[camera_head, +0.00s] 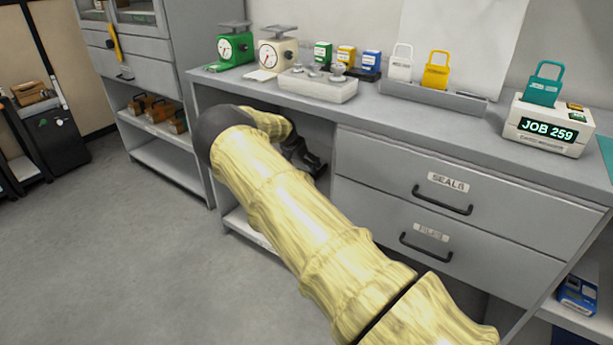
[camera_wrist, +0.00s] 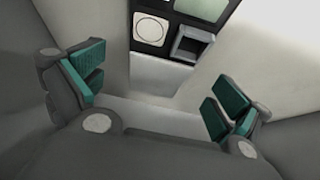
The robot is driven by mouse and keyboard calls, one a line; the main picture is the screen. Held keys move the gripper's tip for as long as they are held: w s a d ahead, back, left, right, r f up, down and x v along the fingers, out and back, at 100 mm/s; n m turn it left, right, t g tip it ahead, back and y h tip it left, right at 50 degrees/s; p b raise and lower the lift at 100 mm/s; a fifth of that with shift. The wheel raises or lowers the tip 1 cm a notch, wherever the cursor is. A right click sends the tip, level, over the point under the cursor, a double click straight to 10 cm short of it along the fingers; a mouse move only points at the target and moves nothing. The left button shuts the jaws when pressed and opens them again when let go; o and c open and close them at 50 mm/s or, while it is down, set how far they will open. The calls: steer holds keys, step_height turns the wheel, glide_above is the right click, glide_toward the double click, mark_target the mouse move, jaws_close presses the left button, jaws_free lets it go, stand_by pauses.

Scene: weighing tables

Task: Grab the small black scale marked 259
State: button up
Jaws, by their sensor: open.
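No small black scale marked 259 can be made out in the head view. In the wrist view, a black thing (camera_wrist: 168,42) with a round white disc and a grey square-edged part shows at the top edge, cut off; I see no number on it and cannot tell what it is. My gripper (camera_wrist: 155,92) is open, its teal-padded fingers wide apart with nothing between them, and the black thing lies beyond them. In the head view my gripper (camera_head: 304,157) is at the counter's open bay left of the drawers, partly hidden by my arm.
A white box (camera_head: 545,130) reading "JOB 259" stands at the counter's right. Green (camera_head: 235,47) and cream (camera_head: 277,52) dial scales stand at its left. Drawers (camera_head: 470,195) lie right of my gripper. The floor (camera_head: 120,250) at left is clear.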

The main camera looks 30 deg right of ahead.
steer(key=shift+b+x, duration=0.5)
steer(key=shift+x, duration=2.1)
steer(key=shift+w+a, duration=0.1)
steer(key=shift+w, duration=0.05)
steer(key=shift+c, duration=0.2)
steer(key=c, duration=1)
steer(key=shift+c, duration=0.5)
steer(key=shift+r, duration=0.15)
